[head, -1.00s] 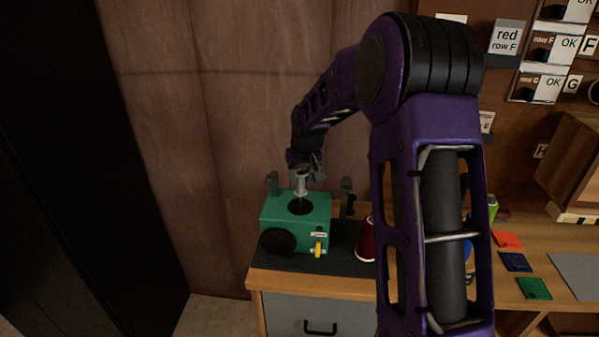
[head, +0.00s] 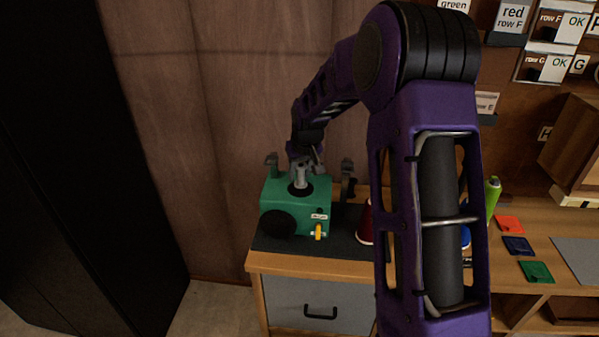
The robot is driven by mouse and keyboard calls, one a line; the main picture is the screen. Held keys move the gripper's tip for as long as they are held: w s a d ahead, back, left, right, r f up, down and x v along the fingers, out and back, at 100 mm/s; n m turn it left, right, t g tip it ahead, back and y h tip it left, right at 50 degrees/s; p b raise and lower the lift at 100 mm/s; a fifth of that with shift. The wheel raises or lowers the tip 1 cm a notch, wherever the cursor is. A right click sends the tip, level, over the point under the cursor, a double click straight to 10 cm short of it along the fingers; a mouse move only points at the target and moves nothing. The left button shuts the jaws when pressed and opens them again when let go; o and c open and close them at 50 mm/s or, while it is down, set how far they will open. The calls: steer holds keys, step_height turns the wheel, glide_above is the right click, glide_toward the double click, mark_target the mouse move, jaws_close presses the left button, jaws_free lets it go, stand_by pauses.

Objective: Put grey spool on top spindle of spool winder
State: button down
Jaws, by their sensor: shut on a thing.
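The spool winder is a green box (head: 313,219) with a black disc on its front and a small yellow lever (head: 319,232), on a dark mat. A black round plate (head: 293,190) lies on its top face. The grey spool (head: 301,174) stands upright over this plate, at its middle. My gripper (head: 304,162) is shut on the spool's upper part from behind and above. The top spindle is hidden by the spool. I cannot tell whether the spool's bottom touches the plate.
A dark red cone (head: 365,224) stands right of the winder, partly behind my purple arm. A dark bracket (head: 347,178) rises behind the winder. The wooden wall is close behind.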

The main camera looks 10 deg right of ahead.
steer(key=shift+f, duration=0.2)
steer(key=shift+f, duration=0.15)
steer(key=shift+c, duration=2)
jaws_free()
